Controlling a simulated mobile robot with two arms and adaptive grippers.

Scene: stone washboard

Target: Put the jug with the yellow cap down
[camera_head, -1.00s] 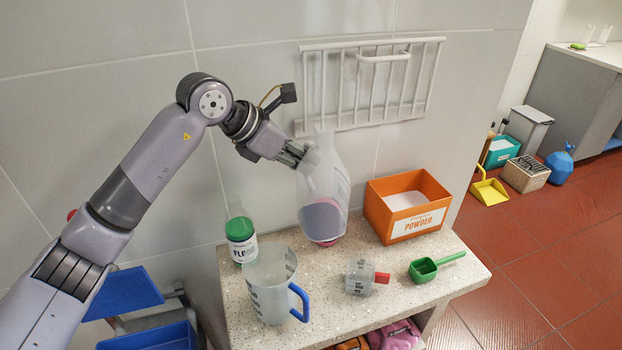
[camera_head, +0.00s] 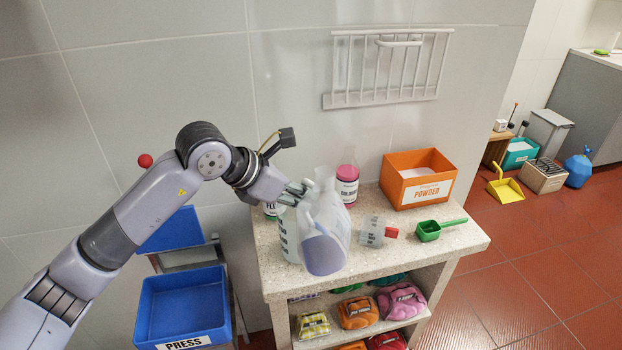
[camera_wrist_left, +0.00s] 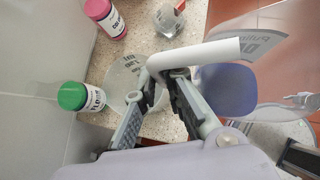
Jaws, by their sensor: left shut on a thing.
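A translucent jug (camera_head: 324,240) with blue-violet liquid hangs tilted from my left gripper (camera_head: 294,193), over the front part of the speckled stone worktop (camera_head: 448,243). My left gripper is shut on its pale handle (camera_wrist_left: 205,58), which shows in the left wrist view. The liquid in the jug (camera_wrist_left: 228,92) shows right of the fingers. No yellow cap can be made out on it. Whether its base touches the stone is unclear, but it looks raised. My right gripper is not in view.
A clear measuring pitcher (camera_head: 286,240) stands close behind the jug, partly hidden. Also on the worktop are a pink-lidded bottle (camera_head: 347,184), a small beaker (camera_head: 372,232), a green scoop (camera_head: 430,231) and an orange powder box (camera_head: 418,180). Some front worktop right of the jug is bare.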

